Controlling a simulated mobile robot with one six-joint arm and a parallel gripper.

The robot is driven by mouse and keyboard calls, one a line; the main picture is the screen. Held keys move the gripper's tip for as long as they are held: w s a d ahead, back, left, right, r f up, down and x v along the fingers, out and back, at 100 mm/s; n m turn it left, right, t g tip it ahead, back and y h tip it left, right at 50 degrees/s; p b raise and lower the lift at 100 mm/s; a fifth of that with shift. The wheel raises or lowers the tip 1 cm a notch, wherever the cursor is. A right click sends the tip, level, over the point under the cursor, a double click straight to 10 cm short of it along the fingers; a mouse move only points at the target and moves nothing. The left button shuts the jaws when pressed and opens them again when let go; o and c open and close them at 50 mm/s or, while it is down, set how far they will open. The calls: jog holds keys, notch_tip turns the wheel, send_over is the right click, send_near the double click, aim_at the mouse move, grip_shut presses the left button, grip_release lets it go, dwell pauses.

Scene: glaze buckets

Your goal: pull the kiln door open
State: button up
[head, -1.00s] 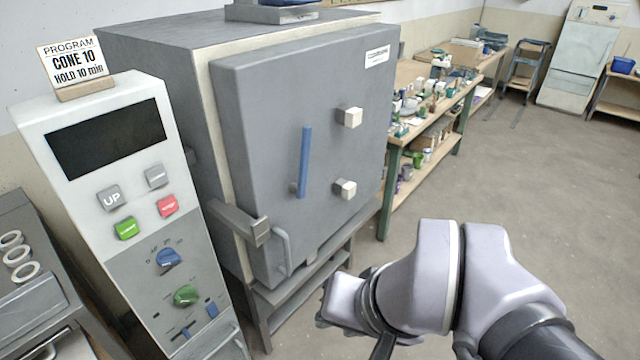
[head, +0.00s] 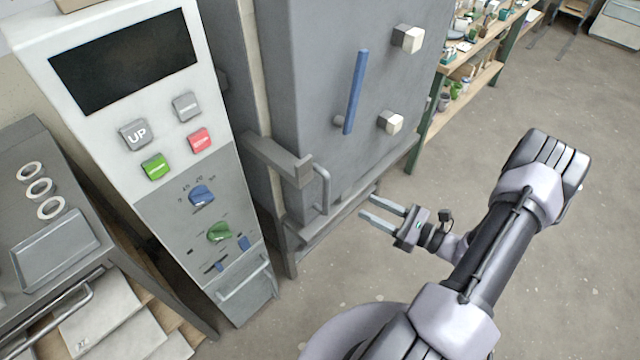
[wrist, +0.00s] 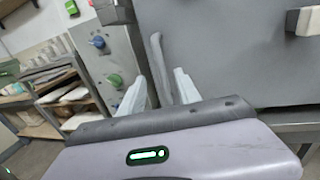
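The grey kiln door (head: 310,60) fills the upper middle of the head view and the upper right of the wrist view (wrist: 235,50). It looks closed against the kiln body. A grey D-shaped handle (head: 324,188) stands at its lower left. A grey latch bar (head: 275,160) crosses the edge beside it. A blue lever (head: 355,92) sits mid-door. My gripper (head: 366,206) is open and empty, right of the D-shaped handle and apart from it, fingers pointing left. In the wrist view the handle (wrist: 157,58) shows beyond and between the two fingers (wrist: 160,82).
A control panel (head: 130,90) with buttons and knobs stands left of the kiln. Further left is a bench with a tray (head: 55,255) and rings. Two pale pegs (head: 408,38) stick out of the door. A shelf table (head: 480,50) stands behind right. The floor at right is clear.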

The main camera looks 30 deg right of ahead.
aim_at(327, 187)
jog(key=b+x, duration=0.2)
jog(key=x, duration=1.2)
jog(key=shift+a, duration=0.1)
jog(key=shift+s, duration=0.1)
jog(key=shift+c, duration=0.4)
grip_shut()
